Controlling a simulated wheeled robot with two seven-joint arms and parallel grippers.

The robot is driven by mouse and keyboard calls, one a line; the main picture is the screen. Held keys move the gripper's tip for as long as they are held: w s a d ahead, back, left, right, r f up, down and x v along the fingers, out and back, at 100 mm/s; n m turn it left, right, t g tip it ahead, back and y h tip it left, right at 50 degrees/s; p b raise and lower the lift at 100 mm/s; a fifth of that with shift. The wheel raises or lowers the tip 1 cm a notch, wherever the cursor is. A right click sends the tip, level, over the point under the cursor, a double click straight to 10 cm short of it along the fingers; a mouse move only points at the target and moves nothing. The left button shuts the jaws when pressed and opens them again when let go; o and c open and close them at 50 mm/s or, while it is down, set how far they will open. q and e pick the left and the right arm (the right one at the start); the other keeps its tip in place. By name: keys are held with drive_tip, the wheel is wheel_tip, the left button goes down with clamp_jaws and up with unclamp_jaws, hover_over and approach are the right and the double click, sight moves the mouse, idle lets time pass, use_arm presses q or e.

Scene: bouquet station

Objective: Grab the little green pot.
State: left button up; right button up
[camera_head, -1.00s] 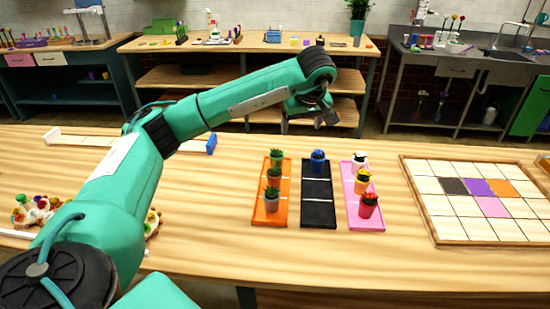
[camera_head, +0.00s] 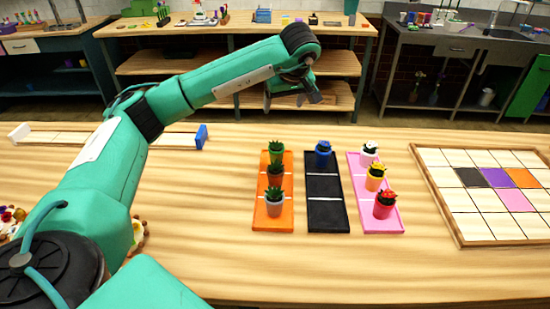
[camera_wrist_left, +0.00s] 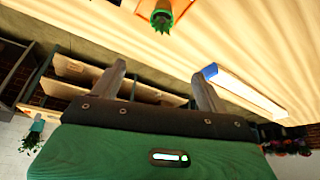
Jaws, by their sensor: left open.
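The little green pot (camera_head: 277,157), with a spiky green plant, stands upright at the far end of the orange tray (camera_head: 260,222). My left gripper (camera_head: 293,99) is open and empty, raised above the table's far side and apart from the pots. In the left wrist view, its two fingers (camera_wrist_left: 158,72) are spread with nothing between them. My right gripper is not in view.
A black tray (camera_head: 327,192) holds a blue pot (camera_head: 323,153). A pink tray (camera_head: 356,190) holds white, yellow and red pots. A framed tile grid (camera_head: 455,225) lies at right. A long holder with a blue end (camera_head: 201,137) lies at left.

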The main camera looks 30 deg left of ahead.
use_arm(q)
drive_tip(key=b, duration=0.4)
approach(277, 142)
wheel_tip(277, 142, up, 3)
drive_tip(key=x, duration=0.6)
drive_tip(key=d+x, duration=0.1)
drive_tip(key=x, duration=0.2)
drive_tip(key=shift+s+a+f, duration=0.1)
drive_tip(key=shift+s+f, duration=0.2)
drive_tip(key=shift+f, duration=0.05)
drive_tip(key=p+x, duration=0.1)
drive_tip(key=x, duration=0.4)
drive_tip(key=shift+r, duration=0.1)
drive_tip(key=c, duration=1.3)
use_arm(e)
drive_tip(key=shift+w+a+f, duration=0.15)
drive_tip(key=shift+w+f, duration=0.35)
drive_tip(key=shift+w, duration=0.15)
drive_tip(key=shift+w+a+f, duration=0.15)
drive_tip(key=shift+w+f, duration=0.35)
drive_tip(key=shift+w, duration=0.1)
